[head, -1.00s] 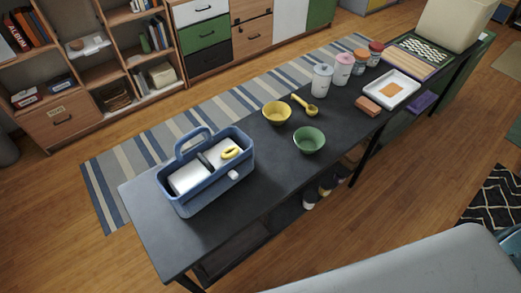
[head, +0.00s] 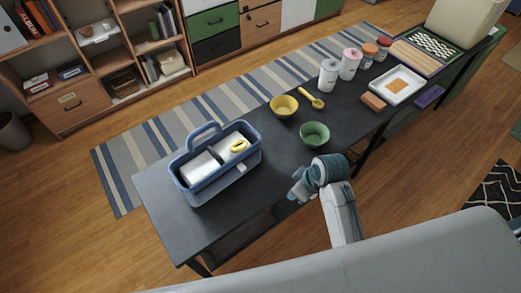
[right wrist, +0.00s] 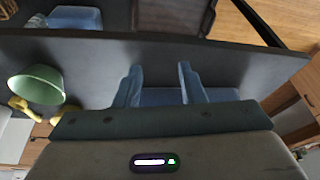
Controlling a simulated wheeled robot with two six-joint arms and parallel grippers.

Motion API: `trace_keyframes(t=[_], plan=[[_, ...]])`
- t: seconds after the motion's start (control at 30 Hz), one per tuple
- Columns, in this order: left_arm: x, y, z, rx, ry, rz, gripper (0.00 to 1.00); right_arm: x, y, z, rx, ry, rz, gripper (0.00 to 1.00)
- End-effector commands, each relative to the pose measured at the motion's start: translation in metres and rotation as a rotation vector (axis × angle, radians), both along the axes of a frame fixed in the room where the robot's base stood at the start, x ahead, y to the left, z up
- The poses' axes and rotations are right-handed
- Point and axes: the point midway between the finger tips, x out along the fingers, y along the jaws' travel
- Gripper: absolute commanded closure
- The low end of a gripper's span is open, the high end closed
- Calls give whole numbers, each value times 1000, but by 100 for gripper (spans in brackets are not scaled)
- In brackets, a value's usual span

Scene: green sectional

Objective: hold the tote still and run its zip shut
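The blue tote (head: 216,187) stands upright on the dark table, its handle raised. My left gripper is not in view.
A green bowl (head: 315,134), a yellow bowl (head: 284,106) and a yellow scoop (head: 312,98) lie right of the tote. Jars (head: 328,75) and a white tray (head: 397,85) stand farther right. The table's left end is clear.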

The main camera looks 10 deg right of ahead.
Motion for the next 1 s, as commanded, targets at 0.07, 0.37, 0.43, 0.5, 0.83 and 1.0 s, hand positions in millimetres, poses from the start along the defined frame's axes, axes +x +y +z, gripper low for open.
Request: trace_keyframes(t=[0.07, 0.37, 0.43, 0.5, 0.83, 1.0], plan=[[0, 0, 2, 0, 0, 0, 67, 32, 21, 12, 34, -24, 122, 64], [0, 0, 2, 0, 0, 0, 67, 110, 83, 46, 123, -111, 520, 64], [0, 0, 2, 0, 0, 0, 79, 115, 88, 50, 131, -121, 557, 64], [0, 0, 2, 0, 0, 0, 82, 118, 91, 52, 135, -126, 574, 64], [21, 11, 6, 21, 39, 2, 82, 118, 91, 51, 134, -126, 575, 64], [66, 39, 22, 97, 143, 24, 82, 118, 90, 51, 133, -127, 574, 64]])
